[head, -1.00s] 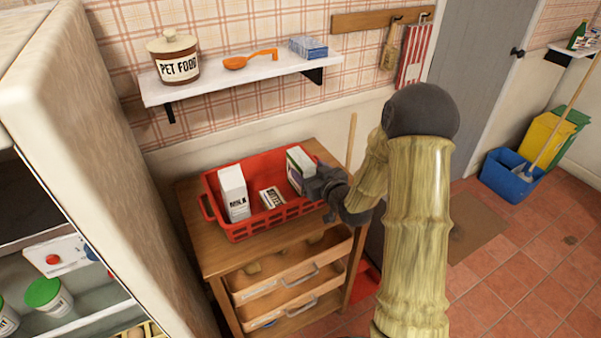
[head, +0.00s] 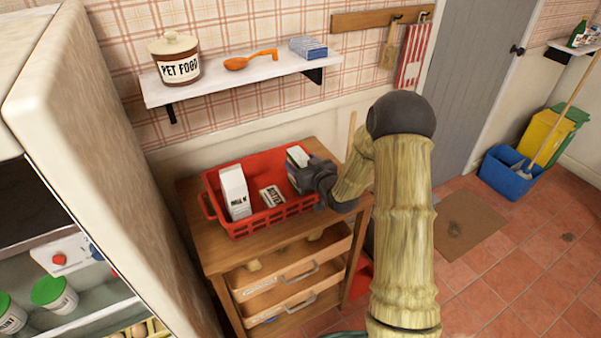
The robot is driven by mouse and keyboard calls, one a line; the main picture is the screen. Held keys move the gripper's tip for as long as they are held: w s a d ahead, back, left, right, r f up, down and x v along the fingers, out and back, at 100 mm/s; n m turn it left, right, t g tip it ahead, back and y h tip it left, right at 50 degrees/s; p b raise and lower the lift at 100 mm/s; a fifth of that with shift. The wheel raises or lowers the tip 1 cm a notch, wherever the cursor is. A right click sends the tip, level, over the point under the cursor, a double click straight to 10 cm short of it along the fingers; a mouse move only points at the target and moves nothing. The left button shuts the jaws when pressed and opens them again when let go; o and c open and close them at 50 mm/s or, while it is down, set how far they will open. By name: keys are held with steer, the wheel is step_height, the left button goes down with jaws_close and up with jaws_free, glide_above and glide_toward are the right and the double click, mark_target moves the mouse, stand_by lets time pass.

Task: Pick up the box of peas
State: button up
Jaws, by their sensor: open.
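A white and green box (head: 297,157), which looks like the box of peas, stands upright at the right end of the red basket (head: 262,224). Its label is hidden, as my gripper covers much of its front. My gripper (head: 305,178) is open and right at the box, over the basket's right end. I cannot tell whether the fingers are around the box or touching it. A white milk carton (head: 234,192) stands at the basket's left, and a small butter pack (head: 271,196) lies in its middle.
The basket is on a wooden cabinet (head: 208,255) with open drawers (head: 290,286). A wall shelf (head: 215,84) above holds a pet food jar (head: 175,60), an orange spoon (head: 250,61) and a blue box (head: 308,47). An open fridge (head: 105,120) stands at left.

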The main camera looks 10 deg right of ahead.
steer(key=shift+c, duration=0.5)
jaws_close()
steer(key=shift+r, duration=0.1)
step_height(320, 180, up, 10)
steer(key=shift+f+b, duration=0.1)
steer(key=shift+b, duration=0.35)
stand_by(0.4)
